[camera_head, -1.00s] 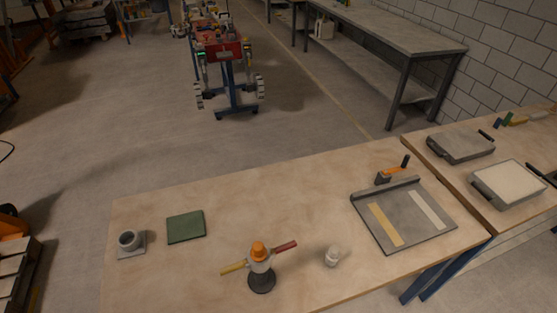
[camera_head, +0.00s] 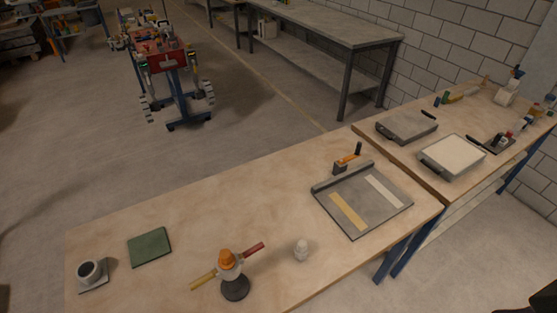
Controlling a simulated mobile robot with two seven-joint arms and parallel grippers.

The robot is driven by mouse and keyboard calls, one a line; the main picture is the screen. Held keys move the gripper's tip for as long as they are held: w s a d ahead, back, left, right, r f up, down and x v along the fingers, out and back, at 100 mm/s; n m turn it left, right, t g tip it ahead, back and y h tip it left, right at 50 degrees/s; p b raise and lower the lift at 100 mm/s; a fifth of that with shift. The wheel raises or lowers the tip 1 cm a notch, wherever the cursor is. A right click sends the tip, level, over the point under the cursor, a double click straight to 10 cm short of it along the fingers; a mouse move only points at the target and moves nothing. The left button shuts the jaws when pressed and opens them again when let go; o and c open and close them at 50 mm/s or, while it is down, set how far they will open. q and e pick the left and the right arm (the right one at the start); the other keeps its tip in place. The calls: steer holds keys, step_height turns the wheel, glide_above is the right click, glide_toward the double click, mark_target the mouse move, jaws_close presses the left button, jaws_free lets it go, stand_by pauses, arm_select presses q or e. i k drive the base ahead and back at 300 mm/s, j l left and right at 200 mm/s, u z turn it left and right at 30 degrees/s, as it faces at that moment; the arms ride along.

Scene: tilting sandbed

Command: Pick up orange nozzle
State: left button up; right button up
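The orange nozzle (camera_head: 227,258) sits on top of a white-grey holder (camera_head: 231,271) on a dark round base (camera_head: 235,290) near the front of the wooden table. A yellow handle (camera_head: 203,280) sticks out to its left and a red handle (camera_head: 254,248) to its right. The nozzle looks upright. Neither gripper can be made out.
A second table (camera_head: 470,185) with flat grey devices adjoins at right. Another robot (camera_head: 170,75) stands behind.

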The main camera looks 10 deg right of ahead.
mark_target(227, 260)
steer(key=i+l+u, duration=0.2)
steer(key=u, duration=0.25)
steer(key=i+l+u, duration=0.2)
steer(key=u, duration=0.25)
steer(key=i+l+u, duration=0.15)
steer(key=l+u, duration=0.55)
steer(key=u, duration=0.2)
steer(key=i, duration=0.05)
